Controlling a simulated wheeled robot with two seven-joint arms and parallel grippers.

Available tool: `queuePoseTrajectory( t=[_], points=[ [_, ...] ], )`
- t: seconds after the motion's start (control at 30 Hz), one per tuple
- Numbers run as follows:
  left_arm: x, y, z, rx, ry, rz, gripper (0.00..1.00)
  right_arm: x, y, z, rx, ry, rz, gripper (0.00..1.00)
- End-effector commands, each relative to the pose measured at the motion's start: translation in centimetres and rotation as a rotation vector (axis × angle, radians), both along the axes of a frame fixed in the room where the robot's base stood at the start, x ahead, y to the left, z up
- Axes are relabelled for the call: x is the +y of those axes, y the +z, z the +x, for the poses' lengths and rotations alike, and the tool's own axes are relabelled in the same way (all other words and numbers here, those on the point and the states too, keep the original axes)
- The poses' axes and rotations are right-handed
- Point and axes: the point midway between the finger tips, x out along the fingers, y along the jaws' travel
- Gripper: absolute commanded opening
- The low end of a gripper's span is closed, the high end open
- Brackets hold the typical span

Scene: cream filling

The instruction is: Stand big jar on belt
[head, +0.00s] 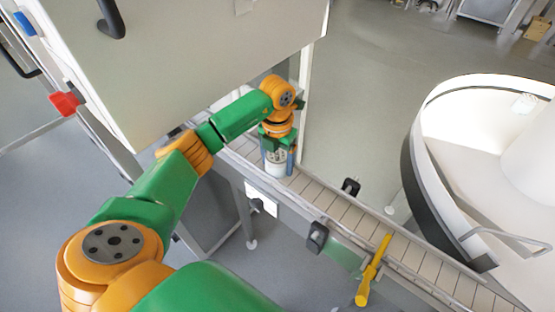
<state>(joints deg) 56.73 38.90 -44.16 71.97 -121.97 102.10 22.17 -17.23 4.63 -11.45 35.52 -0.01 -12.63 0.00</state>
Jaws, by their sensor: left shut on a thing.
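The big jar (276,164) is pale with dark marks on its side. It is upright at the belt, just below my left gripper (278,148). My left gripper is shut on the jar from above, and its blue-tipped finger shows beside it. I cannot tell whether the jar's base touches the belt. The belt (343,210) is made of light slats and runs from the upper left to the lower right. The top of the jar is hidden by the gripper. My right gripper is not in view.
A large cream machine housing (190,60) stands close to my left arm. A round white hopper (470,170) stands at right. The middle belt slats are clear.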

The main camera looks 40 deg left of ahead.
Motion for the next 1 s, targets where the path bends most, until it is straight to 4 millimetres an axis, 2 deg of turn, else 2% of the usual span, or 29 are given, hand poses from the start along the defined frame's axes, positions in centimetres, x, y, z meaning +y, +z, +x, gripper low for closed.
queuePoseTrajectory(
  t=[0.23,0.27,0.33,0.57,0.67,0.73,0.9,1.0],
  points=[
    [0.0,-0.8,0.0,0.000,0.000,0.000,0.00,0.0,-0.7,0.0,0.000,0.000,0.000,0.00],
    [0.0,-0.8,0.0,0.000,0.000,0.000,0.79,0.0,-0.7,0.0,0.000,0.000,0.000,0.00],
    [0.0,-0.7,0.0,0.000,0.000,-0.001,0.98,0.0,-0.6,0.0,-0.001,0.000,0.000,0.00],
    [0.0,-0.6,0.0,0.000,0.000,0.000,1.00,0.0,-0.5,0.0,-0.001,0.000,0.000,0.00],
    [0.0,0.3,0.0,-0.001,0.000,0.000,1.00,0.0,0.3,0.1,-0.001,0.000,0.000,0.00],
    [0.0,0.9,0.1,-0.004,0.000,-0.001,1.00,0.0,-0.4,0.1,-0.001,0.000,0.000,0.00],
    [0.0,4.9,0.2,-0.008,0.000,0.000,1.00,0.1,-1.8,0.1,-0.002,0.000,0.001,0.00],
    [0.0,7.8,0.1,-0.008,0.000,0.000,1.00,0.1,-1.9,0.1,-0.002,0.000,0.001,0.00]
  ],
)
